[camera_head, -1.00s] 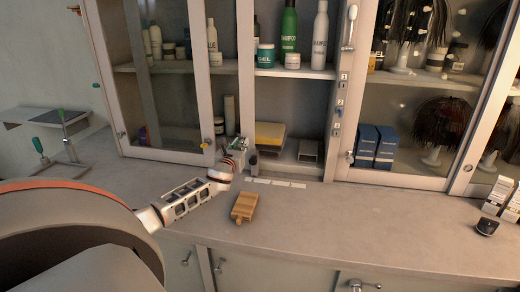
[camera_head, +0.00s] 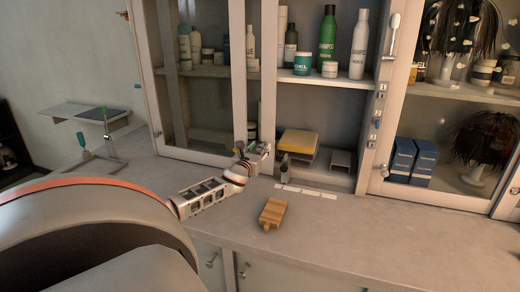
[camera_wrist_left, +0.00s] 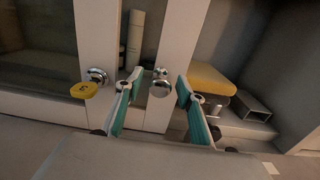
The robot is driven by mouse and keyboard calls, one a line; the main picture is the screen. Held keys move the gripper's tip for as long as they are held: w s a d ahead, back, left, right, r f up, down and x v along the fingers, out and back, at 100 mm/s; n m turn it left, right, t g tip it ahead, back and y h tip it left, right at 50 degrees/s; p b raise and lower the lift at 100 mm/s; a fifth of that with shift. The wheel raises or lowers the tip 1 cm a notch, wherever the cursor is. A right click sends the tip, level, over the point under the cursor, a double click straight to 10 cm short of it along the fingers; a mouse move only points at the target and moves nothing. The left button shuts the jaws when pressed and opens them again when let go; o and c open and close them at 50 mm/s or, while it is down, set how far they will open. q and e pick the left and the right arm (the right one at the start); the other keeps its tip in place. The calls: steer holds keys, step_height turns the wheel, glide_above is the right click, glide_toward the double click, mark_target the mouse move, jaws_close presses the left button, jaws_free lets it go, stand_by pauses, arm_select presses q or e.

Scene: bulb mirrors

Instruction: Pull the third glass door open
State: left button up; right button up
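The cabinet's left glass door (camera_head: 203,90) has a light frame. A narrow door stile (camera_head: 269,70) stands just to its right, beside the uncovered middle shelves. Another glass door (camera_head: 450,115) closes the right section. I cannot tell which counts as third. My left gripper (camera_head: 259,150) is at the foot of the narrow stile. In the left wrist view, its teal-padded fingers (camera_wrist_left: 159,84) are spread, with a round metal knob (camera_wrist_left: 161,86) on the stile between them; contact is not visible. A second knob (camera_wrist_left: 97,75) with a yellow tag (camera_wrist_left: 84,90) is left of them. My right gripper is out of view.
A wooden block-like brush (camera_head: 273,212) lies on the counter (camera_head: 350,235) near my left gripper. A yellow-topped box (camera_head: 298,142) and a grey open box (camera_head: 342,160) stand on the lower middle shelf. Bottles fill the shelf above. The counter front is mostly clear.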

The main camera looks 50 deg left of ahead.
arm_select(q)
steer(key=v, duration=1.2)
stand_by(0.3)
stand_by(0.6)
